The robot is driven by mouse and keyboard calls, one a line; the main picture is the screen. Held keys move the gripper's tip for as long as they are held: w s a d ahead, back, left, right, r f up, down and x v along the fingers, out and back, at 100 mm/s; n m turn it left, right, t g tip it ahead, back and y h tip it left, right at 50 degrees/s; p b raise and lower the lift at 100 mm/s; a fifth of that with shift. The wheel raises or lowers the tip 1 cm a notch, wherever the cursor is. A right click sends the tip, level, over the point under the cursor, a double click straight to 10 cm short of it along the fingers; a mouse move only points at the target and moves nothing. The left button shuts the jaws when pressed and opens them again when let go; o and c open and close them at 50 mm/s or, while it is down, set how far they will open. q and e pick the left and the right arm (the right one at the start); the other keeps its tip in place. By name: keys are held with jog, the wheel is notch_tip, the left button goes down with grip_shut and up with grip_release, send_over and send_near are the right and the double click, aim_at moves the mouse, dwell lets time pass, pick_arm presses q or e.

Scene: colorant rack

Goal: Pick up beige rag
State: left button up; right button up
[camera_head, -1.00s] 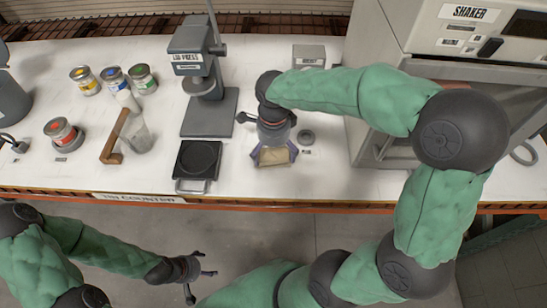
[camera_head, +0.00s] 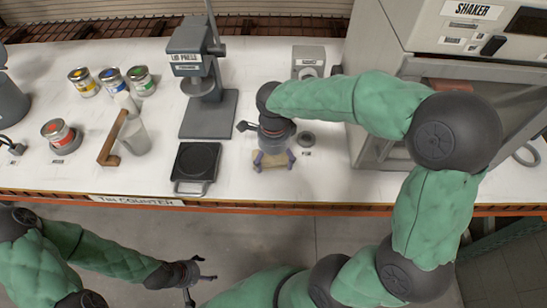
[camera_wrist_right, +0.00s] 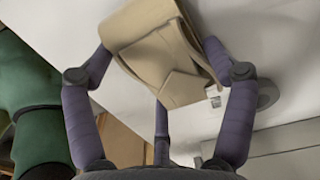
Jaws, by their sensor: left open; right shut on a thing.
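The beige rag (camera_head: 273,159) is at the front part of the white counter, below my right gripper. In the right wrist view the rag (camera_wrist_right: 158,45) is folded and bunched between the fingers. My right gripper (camera_head: 273,155) is shut on it, with fingers on both sides (camera_wrist_right: 160,60). Whether the rag still touches the counter I cannot tell. My left gripper (camera_head: 203,278) is open and empty, in front of the counter at the lower left.
A scale with a dark plate (camera_head: 197,162) stands left of the rag, and the lid press (camera_head: 207,115) behind it. Several paint cans (camera_head: 84,83) and a clear cup (camera_head: 135,136) are further left. The shaker (camera_head: 450,40) stands at the right. A small round disc (camera_head: 306,139) lies near the right gripper.

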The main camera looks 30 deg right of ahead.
aim_at(274, 158)
jog(key=shift+r, duration=0.5)
notch_tip(274, 158, up, 2)
jog(key=shift+r+p, duration=0.15)
jog(key=shift+p, duration=0.4)
jog(key=a+r+p, duration=0.2)
jog(key=a+r, duration=0.3)
jog(key=a, duration=0.2)
jog(key=w+a+r+p, duration=0.1)
jog(key=a+r+p, duration=0.1)
jog(key=a+r, duration=0.2)
jog(key=shift+w+a+r+p, duration=0.25)
jog(key=shift+a+r+p, duration=0.15)
jog(key=shift+a, duration=1.1)
jog(key=o, duration=0.5)
jog(key=c, duration=0.5)
jog(key=shift+o, duration=0.2)
jog(key=shift+f, duration=0.15)
